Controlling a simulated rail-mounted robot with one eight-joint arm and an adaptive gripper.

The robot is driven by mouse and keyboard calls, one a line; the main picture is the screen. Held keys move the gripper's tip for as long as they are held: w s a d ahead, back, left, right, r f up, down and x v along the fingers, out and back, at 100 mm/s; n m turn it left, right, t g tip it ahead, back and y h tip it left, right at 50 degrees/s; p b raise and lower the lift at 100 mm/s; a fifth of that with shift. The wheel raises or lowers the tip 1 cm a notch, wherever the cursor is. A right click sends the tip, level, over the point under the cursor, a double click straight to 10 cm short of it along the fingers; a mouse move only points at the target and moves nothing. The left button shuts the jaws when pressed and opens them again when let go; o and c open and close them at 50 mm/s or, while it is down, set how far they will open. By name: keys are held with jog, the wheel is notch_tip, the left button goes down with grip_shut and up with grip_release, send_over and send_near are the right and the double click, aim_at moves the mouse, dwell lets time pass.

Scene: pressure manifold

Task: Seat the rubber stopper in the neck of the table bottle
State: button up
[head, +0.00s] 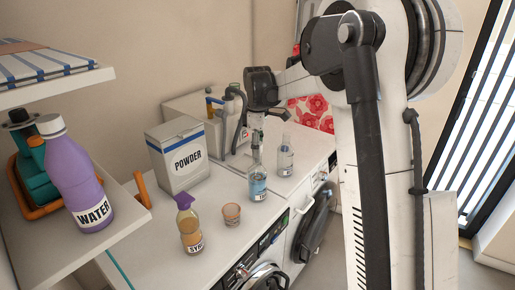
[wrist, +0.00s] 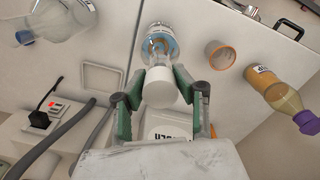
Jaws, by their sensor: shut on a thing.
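The table bottle (head: 258,186) is clear with blue liquid and a label, standing upright on the white worktop. My gripper (head: 257,128) is directly above its neck, pointing down. In the wrist view, the green fingers of my gripper (wrist: 158,93) are shut on the pale rubber stopper (wrist: 158,88). The stopper overlaps the neck of the table bottle (wrist: 160,45) in that view. The fingers hide part of the stopper in the head view. I cannot tell whether its lower end is inside the neck or just above it.
A second clear bottle (head: 285,158) stands close to the right. An orange cup (head: 231,214) and a syrup bottle (head: 190,229) stand in front. A powder box (head: 178,158) is on the left; hoses (head: 238,112) rise behind. The worktop between box and cup is clear.

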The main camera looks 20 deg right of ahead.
jog(key=shift+f+b, duration=0.35)
jog(key=shift+f, duration=0.25)
jog(key=o, duration=1)
jog(key=shift+c, duration=0.2)
jog(key=shift+r, duration=0.1)
notch_tip(320, 180, up, 12)
jog(key=shift+f, duration=0.1)
